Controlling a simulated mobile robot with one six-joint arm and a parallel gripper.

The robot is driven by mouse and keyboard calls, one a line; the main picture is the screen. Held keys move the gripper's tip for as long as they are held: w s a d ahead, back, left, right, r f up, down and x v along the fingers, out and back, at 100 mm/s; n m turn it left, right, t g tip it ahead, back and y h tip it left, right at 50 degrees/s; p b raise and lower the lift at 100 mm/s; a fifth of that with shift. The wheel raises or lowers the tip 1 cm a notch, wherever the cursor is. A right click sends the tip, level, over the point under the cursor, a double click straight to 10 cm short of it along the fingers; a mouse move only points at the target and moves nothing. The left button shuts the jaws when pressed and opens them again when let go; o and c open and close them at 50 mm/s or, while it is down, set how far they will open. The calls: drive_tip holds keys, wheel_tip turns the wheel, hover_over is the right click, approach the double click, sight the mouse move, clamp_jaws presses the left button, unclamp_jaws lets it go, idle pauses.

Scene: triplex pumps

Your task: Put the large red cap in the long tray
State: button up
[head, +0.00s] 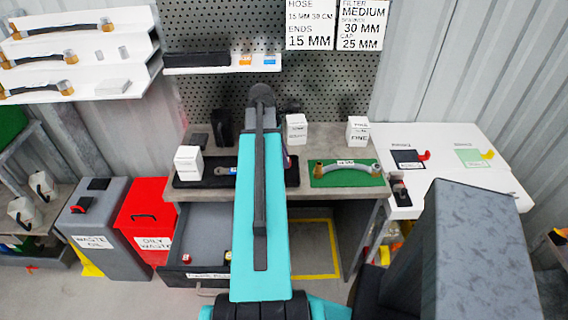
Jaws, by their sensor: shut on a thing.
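My teal arm reaches up the middle of the view, over the drawer and bench. My gripper is hidden behind it, so I cannot see the jaws or anything in them. I cannot make out the large red cap for certain. A small red piece (187,259) lies in the open drawer (203,228); its kind and size are too small to tell. A long, dark, shallow tray or mat (190,182) lies on the bench, partly hidden by my arm. I cannot tell whether it is the long tray.
The grey bench (330,138) also holds white boxes (297,129) and a green mat (325,178) with a curved hose (350,167). A white table (450,135) stands at right. A red bin (146,215) and a grey waste-oil bin (93,210) stand at left.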

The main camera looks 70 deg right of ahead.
drive_tip(key=shift+f+p, duration=0.65)
drive_tip(key=shift+f, duration=1.1)
drive_tip(key=shift+f, duration=0.1)
drive_tip(key=o, duration=1)
drive_tip(key=shift+r, duration=0.2)
drive_tip(key=shift+b+v, duration=1.55)
drive_tip(key=shift+v, duration=4.4)
